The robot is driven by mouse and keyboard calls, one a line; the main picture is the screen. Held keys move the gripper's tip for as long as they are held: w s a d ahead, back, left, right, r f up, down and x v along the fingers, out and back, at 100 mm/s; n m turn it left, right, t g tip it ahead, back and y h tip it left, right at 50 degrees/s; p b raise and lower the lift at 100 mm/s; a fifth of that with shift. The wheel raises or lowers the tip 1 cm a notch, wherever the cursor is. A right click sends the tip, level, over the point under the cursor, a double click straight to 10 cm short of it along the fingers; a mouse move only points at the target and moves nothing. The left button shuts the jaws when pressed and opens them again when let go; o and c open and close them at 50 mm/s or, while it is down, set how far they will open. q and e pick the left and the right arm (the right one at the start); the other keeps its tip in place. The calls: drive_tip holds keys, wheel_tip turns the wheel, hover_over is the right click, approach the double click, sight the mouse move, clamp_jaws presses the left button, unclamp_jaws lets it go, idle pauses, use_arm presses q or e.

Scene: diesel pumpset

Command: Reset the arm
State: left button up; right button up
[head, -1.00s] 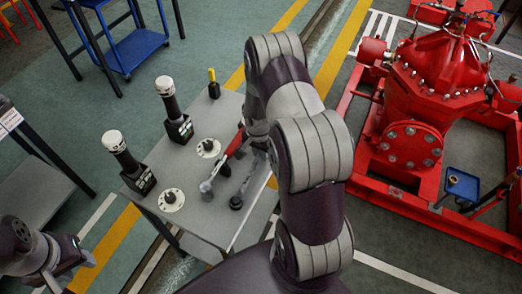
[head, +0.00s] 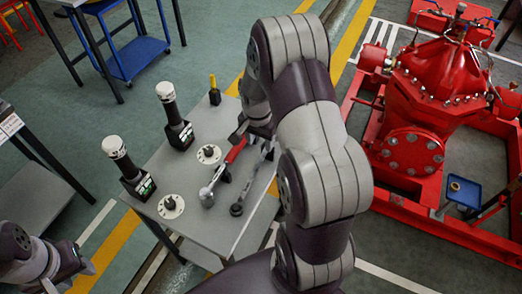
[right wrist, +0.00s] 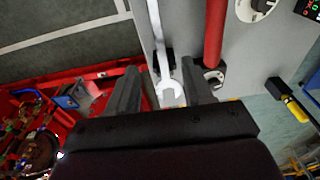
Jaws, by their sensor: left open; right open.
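My right arm reaches over the grey table (head: 200,238) in the head view, and its forearm mostly hides the right gripper there. In the right wrist view the right gripper (right wrist: 160,88) is open and empty, its two fingers apart above the table edge. A grey wrench (right wrist: 155,35) shows between and beyond the fingers, its ring end near them. A red-handled ratchet wrench (head: 234,152) lies beside the grey wrench (head: 250,184) in the head view. My left gripper (head: 88,264) is at the lower left, open and empty, away from the table.
Two black testers with white caps (head: 126,165) (head: 172,112), two white discs with dark knobs (head: 171,206) (head: 209,154) and a yellow-handled tool (head: 213,88) stand on the table. A red pumpset (head: 428,100) stands at right. Blue cart (head: 135,55) is at back left.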

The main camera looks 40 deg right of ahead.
drive_tip(key=shift+a+r, duration=0.1)
drive_tip(key=shift+r, duration=1.05)
